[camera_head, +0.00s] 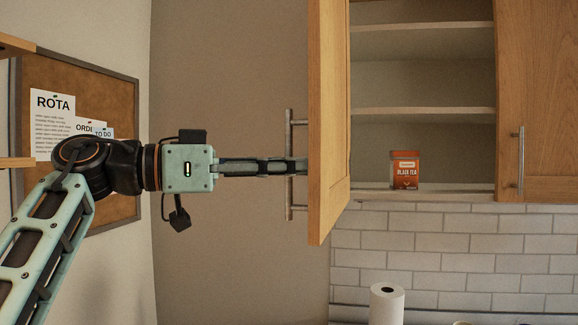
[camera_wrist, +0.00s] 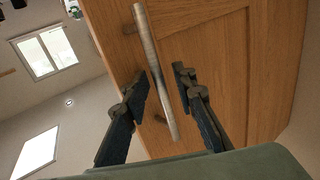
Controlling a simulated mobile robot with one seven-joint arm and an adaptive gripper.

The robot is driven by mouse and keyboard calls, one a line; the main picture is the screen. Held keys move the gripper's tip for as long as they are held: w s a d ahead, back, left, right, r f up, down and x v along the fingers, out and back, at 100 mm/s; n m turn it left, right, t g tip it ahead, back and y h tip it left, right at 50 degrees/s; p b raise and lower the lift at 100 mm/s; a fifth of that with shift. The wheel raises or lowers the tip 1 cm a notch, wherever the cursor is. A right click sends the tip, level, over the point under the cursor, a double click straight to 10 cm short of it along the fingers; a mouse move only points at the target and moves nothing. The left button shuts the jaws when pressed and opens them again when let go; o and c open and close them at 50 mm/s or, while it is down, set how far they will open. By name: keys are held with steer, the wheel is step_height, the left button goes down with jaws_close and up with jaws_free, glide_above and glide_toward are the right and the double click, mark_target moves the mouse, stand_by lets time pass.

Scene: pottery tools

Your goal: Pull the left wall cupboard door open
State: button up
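The left wall cupboard door (camera_head: 328,120) stands swung well open, nearly edge-on in the head view. Its wooden face (camera_wrist: 215,75) fills much of the wrist view. Its metal bar handle (camera_head: 289,135) is upright on the door's outer side and also shows in the wrist view (camera_wrist: 152,50). My gripper (camera_head: 298,167) reaches the handle from the left. In the wrist view my gripper (camera_wrist: 158,78) is open, with one finger on each side of the handle and visible gaps between. The fingertips are partly hidden by the door edge in the head view.
Inside the open cupboard (camera_head: 420,75) are shelves and an orange black tea tin (camera_head: 405,170). The right cupboard door (camera_head: 540,100) is shut. A paper towel roll (camera_head: 386,303) stands below. A corkboard (camera_head: 110,170) hangs on the left wall, behind my arm.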

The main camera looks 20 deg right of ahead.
steer(key=a, duration=1.2)
steer(key=shift+s, duration=0.4)
steer(key=shift+d, duration=0.1)
